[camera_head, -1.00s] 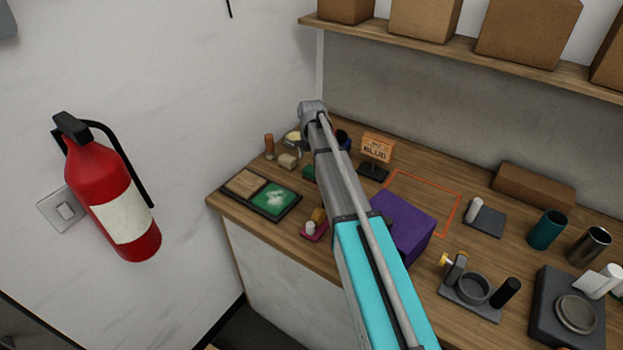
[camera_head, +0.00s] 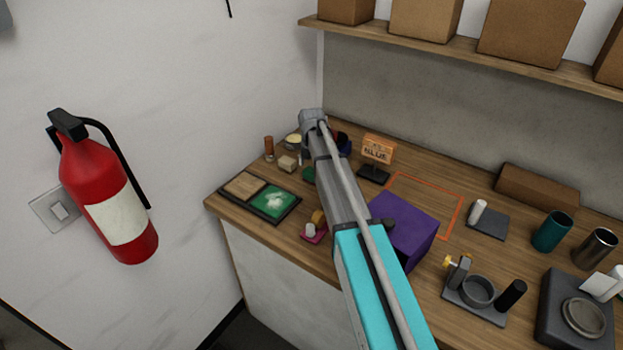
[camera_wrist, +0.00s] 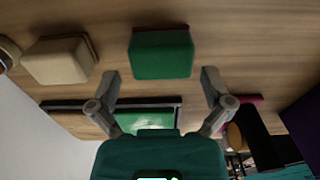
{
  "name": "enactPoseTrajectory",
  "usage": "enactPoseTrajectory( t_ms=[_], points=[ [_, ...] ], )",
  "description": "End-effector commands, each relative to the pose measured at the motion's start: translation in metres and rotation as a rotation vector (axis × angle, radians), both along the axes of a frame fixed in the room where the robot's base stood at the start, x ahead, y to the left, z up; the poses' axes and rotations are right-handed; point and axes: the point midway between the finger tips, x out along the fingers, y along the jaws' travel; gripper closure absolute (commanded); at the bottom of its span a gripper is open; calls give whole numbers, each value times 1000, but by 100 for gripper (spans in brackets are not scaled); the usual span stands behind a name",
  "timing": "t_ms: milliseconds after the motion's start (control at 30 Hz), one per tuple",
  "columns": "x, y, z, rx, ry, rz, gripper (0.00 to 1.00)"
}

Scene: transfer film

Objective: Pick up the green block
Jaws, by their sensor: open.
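The green block (camera_wrist: 161,54) sits on the wooden counter in the upper middle of the wrist view. In the head view the green block (camera_head: 308,174) is a small patch just left of my arm, partly hidden. My gripper (camera_wrist: 161,86) is open and empty. Its two fingers are spread wider than the block, and the block shows beyond the fingertips, between their lines. I cannot tell the exact height of the fingers above the counter. In the head view my arm hides the fingers.
A beige block (camera_wrist: 58,61) stands left of the green block. A dark-framed tray (camera_head: 272,203) with a green panel lies near the counter's front edge. A purple box (camera_head: 402,229) stands right of my arm. An orange sign (camera_head: 378,148) stands behind on the counter.

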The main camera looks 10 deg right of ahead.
Motion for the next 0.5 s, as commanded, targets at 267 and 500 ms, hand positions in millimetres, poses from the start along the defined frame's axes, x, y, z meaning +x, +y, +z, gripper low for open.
enactPoseTrajectory(
  t_ms=[267,500],
  points=[
    [-1,-1,-26,0,0,0,0],
    [-1,-1,-38,0,0,0,0]
  ],
)
